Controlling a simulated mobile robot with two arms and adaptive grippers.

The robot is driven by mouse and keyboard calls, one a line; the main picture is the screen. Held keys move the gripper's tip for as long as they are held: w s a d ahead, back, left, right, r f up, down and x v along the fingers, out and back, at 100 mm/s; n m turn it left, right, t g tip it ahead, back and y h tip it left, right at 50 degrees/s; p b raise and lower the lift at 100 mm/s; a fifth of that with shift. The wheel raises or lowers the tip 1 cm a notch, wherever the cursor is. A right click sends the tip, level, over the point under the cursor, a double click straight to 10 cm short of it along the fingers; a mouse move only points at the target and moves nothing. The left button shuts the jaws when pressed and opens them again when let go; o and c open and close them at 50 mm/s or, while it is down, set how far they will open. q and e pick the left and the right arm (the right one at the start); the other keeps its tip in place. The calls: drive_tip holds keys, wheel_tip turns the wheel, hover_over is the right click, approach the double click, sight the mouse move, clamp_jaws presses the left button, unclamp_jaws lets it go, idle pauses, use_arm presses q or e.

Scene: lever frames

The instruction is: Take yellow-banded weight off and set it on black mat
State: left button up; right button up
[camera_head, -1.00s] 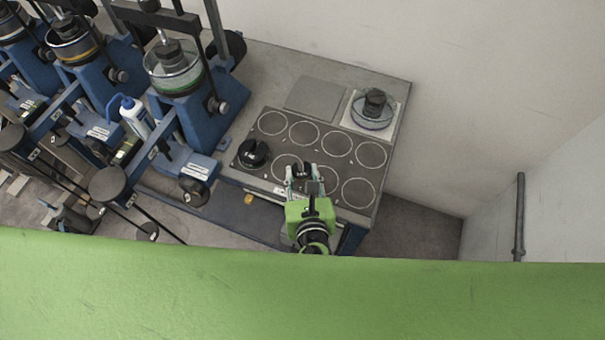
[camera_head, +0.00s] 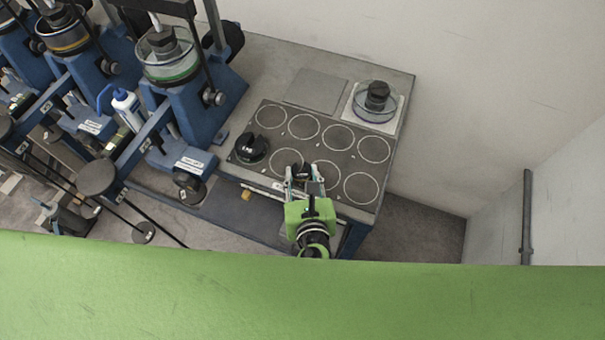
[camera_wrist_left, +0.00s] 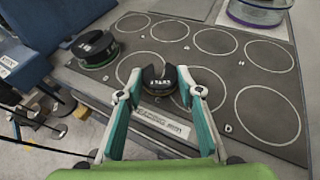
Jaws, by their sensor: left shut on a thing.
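My left gripper (camera_head: 304,178) is over the front edge of the black mat (camera_head: 286,146), its fingers pointing away from me. It is shut on a dark slotted weight (camera_wrist_left: 158,84), which is at a front-row circle beside the letter C in the left wrist view. I cannot see a yellow band on this weight, nor tell whether it touches the mat. The left gripper (camera_wrist_left: 155,100) also shows there, one finger on each side of the weight. Another black slotted weight (camera_head: 251,147) with a greenish lower edge (camera_wrist_left: 97,47) sits at the mat's left end. My right gripper is not in view.
Blue lever frames (camera_head: 190,105) stand at the left, with a white bottle (camera_head: 127,105) between them. A clear dish with a black-topped piece (camera_head: 376,100) stands on a white pad at the back right. Several mat circles (camera_head: 338,138) are empty. A grey plate (camera_head: 316,90) lies behind.

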use_arm(q)
drive_tip(key=shift+f, duration=0.3)
idle(0.4)
drive_tip(key=o, duration=1.2)
drive_tip(key=shift+f, duration=0.1)
